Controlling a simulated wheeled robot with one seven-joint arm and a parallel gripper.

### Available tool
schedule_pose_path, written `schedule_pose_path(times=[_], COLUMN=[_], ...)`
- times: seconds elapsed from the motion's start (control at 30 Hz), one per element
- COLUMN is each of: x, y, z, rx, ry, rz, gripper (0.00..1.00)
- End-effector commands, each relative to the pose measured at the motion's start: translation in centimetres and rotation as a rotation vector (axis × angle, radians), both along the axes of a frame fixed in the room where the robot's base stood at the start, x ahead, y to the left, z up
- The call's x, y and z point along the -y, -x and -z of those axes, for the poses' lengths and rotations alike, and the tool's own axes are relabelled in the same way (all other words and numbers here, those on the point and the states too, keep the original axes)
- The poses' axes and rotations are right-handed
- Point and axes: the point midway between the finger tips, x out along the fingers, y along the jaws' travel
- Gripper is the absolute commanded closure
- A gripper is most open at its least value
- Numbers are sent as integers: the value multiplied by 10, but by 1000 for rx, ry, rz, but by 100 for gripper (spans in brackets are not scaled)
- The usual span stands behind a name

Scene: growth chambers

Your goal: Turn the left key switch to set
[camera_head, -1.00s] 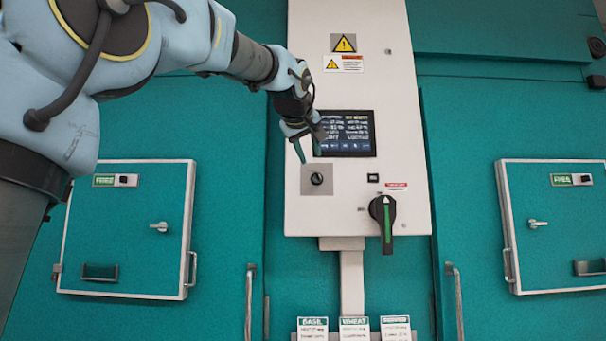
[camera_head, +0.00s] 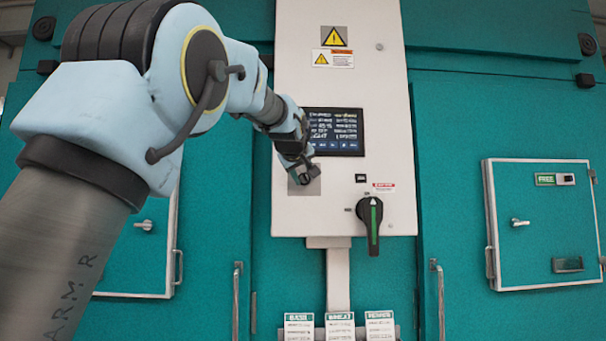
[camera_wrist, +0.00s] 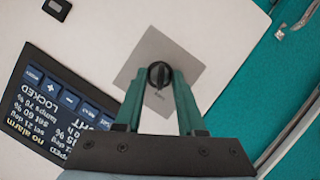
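The key switch is a small round black knob on a square grey plate (camera_head: 313,187) at the lower left of the white control panel (camera_head: 285,215). In the head view my gripper (camera_head: 304,178) is in front of it and hides the knob. In the wrist view the key switch (camera_wrist: 158,73) shows between the tips of my gripper's two green fingers (camera_wrist: 162,78). The fingers are apart, one on each side of the knob. I cannot tell whether they touch it. The plate (camera_wrist: 152,48) surrounds the knob, with a small unreadable label below it.
The touchscreen (camera_head: 340,128) is just above the plate; in the wrist view it (camera_wrist: 45,110) reads "LOCKED" and "no alarm". A large black rotary handle (camera_head: 370,225) with a green stripe is to the right. Teal chamber doors (camera_head: 545,225) flank the panel. Label cards (camera_head: 340,328) stand below.

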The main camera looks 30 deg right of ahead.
Motion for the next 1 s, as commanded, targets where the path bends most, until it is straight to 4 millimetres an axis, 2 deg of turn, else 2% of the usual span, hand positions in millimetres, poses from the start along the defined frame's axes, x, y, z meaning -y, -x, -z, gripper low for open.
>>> schedule_pose_path(times=[0.07, 0.4, 0.43, 1.0], x=[0, 0, 0, 1], y=[0, 0, 0, 1], z=[0, 0, 0, 1], rx=[0, -1, -1, 25], ry=[0, 0, 0, -55], rz=[0, 1, 1, 1], gripper=[62, 99, 100, 100])
